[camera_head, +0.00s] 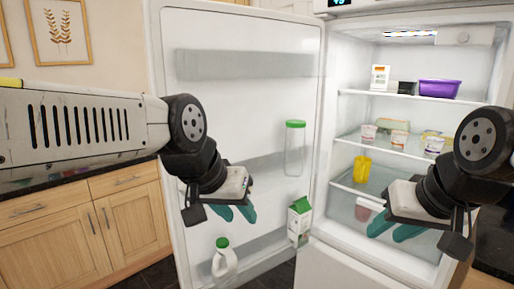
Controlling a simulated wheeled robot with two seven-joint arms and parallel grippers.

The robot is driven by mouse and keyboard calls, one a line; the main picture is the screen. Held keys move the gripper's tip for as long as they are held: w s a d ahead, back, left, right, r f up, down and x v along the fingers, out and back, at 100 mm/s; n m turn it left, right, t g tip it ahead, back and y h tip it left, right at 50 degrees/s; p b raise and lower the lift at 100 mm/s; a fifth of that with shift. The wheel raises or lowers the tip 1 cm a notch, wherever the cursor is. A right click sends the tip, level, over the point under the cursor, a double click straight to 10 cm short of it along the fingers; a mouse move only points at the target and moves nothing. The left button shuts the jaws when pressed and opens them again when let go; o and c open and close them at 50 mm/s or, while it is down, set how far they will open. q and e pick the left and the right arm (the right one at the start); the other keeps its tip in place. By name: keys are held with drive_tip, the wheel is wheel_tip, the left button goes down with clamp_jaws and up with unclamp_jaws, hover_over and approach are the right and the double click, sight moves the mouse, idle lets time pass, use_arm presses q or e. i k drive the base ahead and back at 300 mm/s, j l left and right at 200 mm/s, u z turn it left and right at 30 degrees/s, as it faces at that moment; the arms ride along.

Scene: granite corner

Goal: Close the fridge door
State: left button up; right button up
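The fridge door (240,110) stands wide open, hinged near the middle of the view, its inner side facing me. The fridge interior (350,130) is exposed on the right. My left gripper (234,213) is in front of the door's inner side, with its teal fingers apart and nothing between them. My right gripper (393,230) is in front of the lower fridge shelves, its fingers also apart and empty. Whether either gripper touches the fridge cannot be told. The door's outer side and handle are hidden.
The door holds a green-lidded jar (294,148), a green-topped carton (300,220) and a milk jug (224,258). Shelves hold a purple bowl (439,88), small cups and a yellow cup (362,168). Wooden cabinets (90,225) stand left of the door.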

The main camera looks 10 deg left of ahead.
sight(252, 71)
drive_tip(key=k+j+z, duration=0.2)
drive_tip(key=j, duration=0.25)
drive_tip(key=j+z, duration=0.2)
drive_tip(key=j, duration=0.25)
drive_tip(key=k+j+z, duration=0.2)
drive_tip(key=j, duration=0.2)
drive_tip(key=k+j+z, duration=0.2)
drive_tip(key=j, duration=0.2)
drive_tip(key=j+z, duration=0.2)
drive_tip(key=j, duration=0.3)
drive_tip(key=j+z, duration=0.25)
drive_tip(key=j, duration=0.3)
drive_tip(key=j+z, duration=0.2)
drive_tip(key=j, duration=0.3)
drive_tip(key=k+j+z, duration=0.25)
drive_tip(key=j, duration=0.25)
drive_tip(key=j+z, duration=0.2)
drive_tip(key=j, duration=0.3)
drive_tip(key=j+z, duration=0.1)
drive_tip(key=j, duration=0.45)
drive_tip(key=k+j+z, duration=0.1)
drive_tip(key=j, duration=0.4)
drive_tip(key=k, duration=0.35)
drive_tip(key=i, duration=0.5)
